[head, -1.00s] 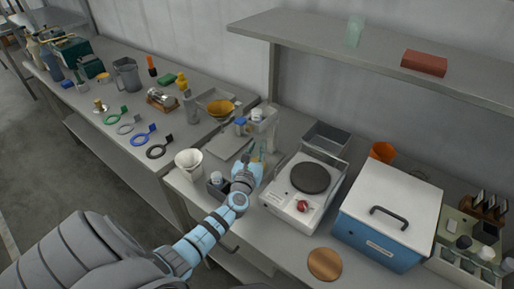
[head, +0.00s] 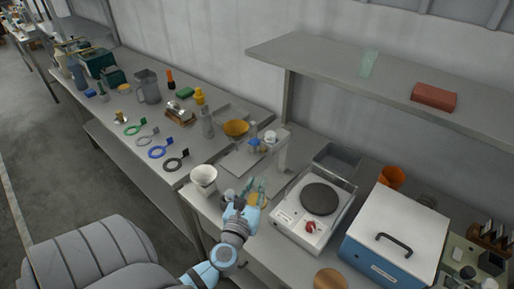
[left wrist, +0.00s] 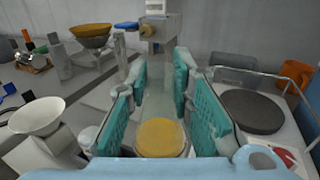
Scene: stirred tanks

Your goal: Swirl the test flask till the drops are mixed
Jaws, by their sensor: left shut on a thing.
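The test flask is clear glass with yellow liquid (left wrist: 160,138) in its bottom. In the left wrist view it stands between the teal finger pads, with its clear neck between them. My left gripper (head: 251,192) is shut on the flask, over the front bench left of the hotplate. The yellow of the flask (head: 259,200) shows small beside the fingers in the head view. Whether its base touches the bench, and whether drops remain separate in the liquid, I cannot tell. My right gripper is not in view.
A hotplate (head: 283,216) stands close right of the gripper and a white funnel-shaped cup (head: 203,177) close left. A stand with a white post (head: 283,152) is behind. A blue box with a white lid (head: 400,232) is further right. A shelf (head: 330,65) overhangs the back.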

